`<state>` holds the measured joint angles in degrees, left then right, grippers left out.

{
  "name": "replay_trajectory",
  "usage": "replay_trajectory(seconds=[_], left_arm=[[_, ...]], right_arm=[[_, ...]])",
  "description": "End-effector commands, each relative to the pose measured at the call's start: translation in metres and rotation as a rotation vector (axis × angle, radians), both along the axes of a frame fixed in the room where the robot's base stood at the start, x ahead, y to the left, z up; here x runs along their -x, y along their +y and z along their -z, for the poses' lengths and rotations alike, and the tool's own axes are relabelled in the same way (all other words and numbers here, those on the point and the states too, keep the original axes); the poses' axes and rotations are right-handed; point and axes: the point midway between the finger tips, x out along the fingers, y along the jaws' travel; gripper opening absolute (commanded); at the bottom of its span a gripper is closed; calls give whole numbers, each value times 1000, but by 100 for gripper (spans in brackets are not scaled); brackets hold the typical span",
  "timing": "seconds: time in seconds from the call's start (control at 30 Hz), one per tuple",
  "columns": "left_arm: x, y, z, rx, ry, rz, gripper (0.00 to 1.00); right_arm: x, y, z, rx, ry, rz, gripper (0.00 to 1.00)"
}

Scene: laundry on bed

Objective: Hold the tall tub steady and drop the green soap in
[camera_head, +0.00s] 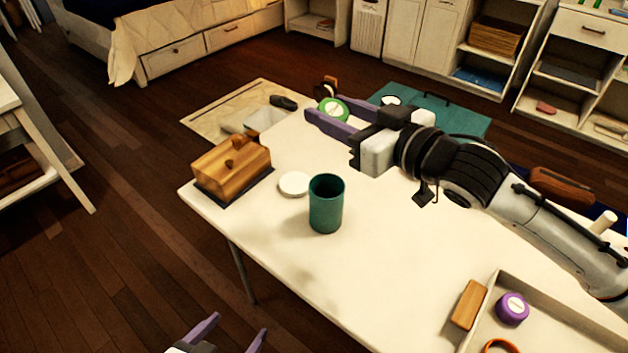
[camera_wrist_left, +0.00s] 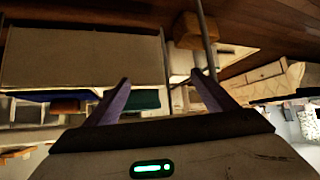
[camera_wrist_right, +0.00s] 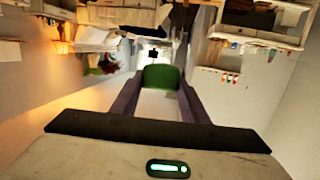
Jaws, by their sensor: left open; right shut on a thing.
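The tall teal tub (camera_head: 326,205) stands upright on the white table, open at the top. The green soap (camera_head: 333,110), a round piece with a pale label, is between the purple fingers of my right gripper (camera_head: 325,122). That gripper is shut on it, beyond the tub and above the table's far side. The soap also shows in the right wrist view (camera_wrist_right: 161,77). My left gripper (camera_head: 236,336) is open and empty, low at the bottom edge of the head view, off the table's near side and apart from the tub. It shows open in the left wrist view (camera_wrist_left: 163,90).
A white round lid (camera_head: 294,184) lies left of the tub, and a wooden box with a knobbed lid (camera_head: 232,168) stands at the table's left corner. The table before the tub is clear.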

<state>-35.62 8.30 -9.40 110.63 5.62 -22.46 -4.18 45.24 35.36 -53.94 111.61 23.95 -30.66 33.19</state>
Motion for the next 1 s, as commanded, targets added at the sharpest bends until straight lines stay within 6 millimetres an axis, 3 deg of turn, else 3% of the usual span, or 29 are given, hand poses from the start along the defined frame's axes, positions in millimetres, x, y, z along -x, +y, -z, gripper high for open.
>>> replay_trajectory(seconds=[0.1,0.23,0.33,0.5,0.7,0.83,1.0], left_arm=[[-50,12,-47,-39,-160,22,78],[-98,23,-105,-101,-341,48,78],[-129,10,-151,-240,-475,156,78],[-142,-58,-172,-677,-580,532,78],[-143,-114,-191,-1267,-715,946,78],[-141,-135,-201,-1680,-784,1180,78],[-138,-145,-211,-2178,-814,1418,78]], right_arm=[[0,0,-1,0,-1,0,18],[0,0,-1,0,-1,0,18],[0,0,-1,0,-1,0,18],[0,0,-1,0,-1,0,18],[0,0,-1,0,-1,0,18],[0,0,-1,0,-2,1,18],[0,0,-1,0,-2,1,18]])
